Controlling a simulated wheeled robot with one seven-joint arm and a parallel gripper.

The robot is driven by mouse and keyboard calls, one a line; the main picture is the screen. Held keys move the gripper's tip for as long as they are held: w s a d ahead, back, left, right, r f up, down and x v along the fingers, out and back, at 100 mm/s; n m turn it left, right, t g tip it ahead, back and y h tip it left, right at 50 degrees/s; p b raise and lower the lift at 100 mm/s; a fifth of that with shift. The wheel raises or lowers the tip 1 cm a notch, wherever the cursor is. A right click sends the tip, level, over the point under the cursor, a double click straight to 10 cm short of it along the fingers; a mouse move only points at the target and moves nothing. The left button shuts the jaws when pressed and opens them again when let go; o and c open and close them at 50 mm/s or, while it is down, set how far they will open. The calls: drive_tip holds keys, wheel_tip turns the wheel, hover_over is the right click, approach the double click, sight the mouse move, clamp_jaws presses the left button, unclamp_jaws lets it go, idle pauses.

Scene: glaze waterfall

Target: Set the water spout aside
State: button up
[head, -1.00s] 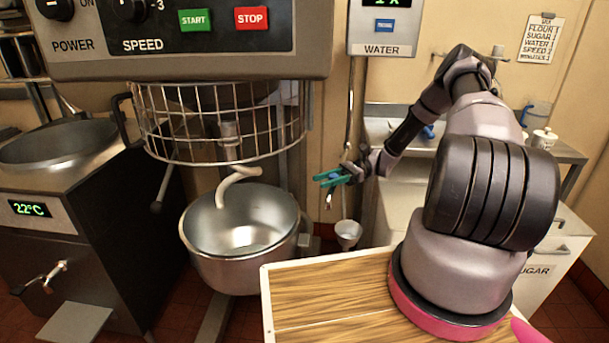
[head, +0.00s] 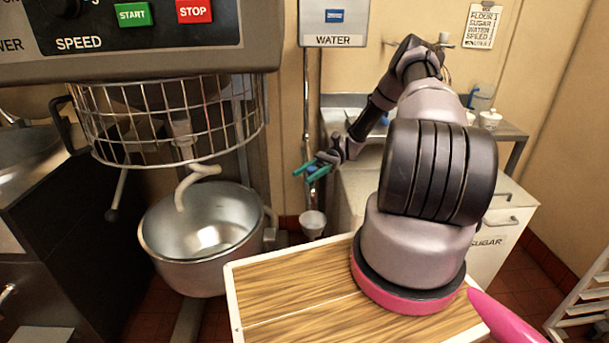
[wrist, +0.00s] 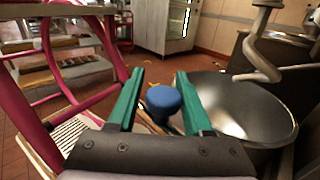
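The water spout is a thin vertical pipe (head: 306,110) that comes down from the WATER box in the head view. Its lower end is partly hidden by my gripper. My gripper (head: 305,170) is at this lower end, beside the mixer bowl and above a small white bucket (head: 312,222). In the wrist view my gripper (wrist: 159,78) has its two green fingers apart. I cannot tell whether the knob is part of the spout.
The steel mixer bowl (head: 200,238) stands to the left, under a wire guard (head: 165,120) and a spiral hook (head: 190,185). A white cabinet (head: 345,200) and counter are behind my arm. A wooden-topped table (head: 290,290) is in front.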

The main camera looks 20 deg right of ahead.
drive_tip(key=shift+o, duration=0.8)
drive_tip(key=shift+d, duration=0.2)
drive_tip(key=shift+a, duration=0.1)
drive_tip(key=v, duration=1.1)
drive_tip(key=shift+s, duration=0.1)
